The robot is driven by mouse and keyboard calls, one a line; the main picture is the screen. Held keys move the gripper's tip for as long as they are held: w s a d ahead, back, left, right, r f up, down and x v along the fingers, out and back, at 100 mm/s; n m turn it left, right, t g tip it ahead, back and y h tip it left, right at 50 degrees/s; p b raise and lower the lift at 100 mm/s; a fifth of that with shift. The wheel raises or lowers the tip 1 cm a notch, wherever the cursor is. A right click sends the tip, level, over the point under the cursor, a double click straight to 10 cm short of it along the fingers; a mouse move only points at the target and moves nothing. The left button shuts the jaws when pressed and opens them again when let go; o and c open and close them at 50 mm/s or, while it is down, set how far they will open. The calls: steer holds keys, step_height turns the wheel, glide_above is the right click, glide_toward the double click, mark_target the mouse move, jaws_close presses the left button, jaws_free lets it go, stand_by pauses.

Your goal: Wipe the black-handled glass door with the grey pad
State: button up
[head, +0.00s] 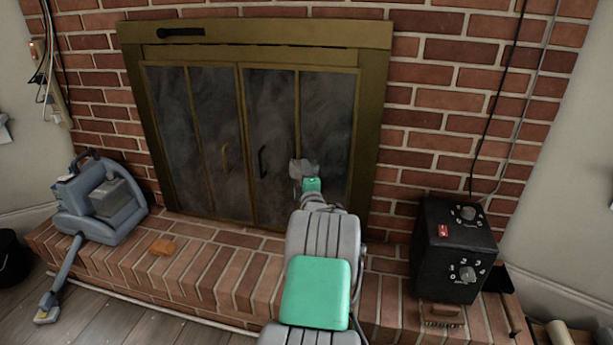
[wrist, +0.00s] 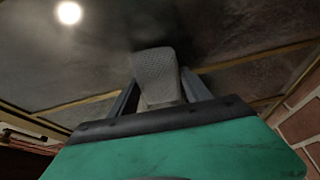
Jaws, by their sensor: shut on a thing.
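The fireplace has smudged, dusty glass doors in a brass frame. The black-handled glass door (head: 282,120) is the right one; its black handle (head: 262,162) stands near the middle seam. A brass-coloured handle (head: 225,158) is on the left door. My gripper (head: 308,178) is in front of the lower right part of the black-handled door. It is shut on the grey pad (head: 302,168). In the wrist view the pad (wrist: 156,75) sits between the fingers, close to the smudged glass (wrist: 235,30). Whether it touches the glass I cannot tell.
A brush (head: 442,315) lies in front of the box. Brick wall (head: 440,100) flanks the fireplace.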

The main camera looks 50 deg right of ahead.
steer(key=s+a, duration=0.2)
steer(key=a, duration=0.3)
steer(key=shift+s+a, duration=0.25)
steer(key=shift+s+a, duration=0.3)
steer(key=shift+a, duration=0.4)
steer(key=shift+s+a, duration=0.25)
steer(key=shift+a, duration=0.45)
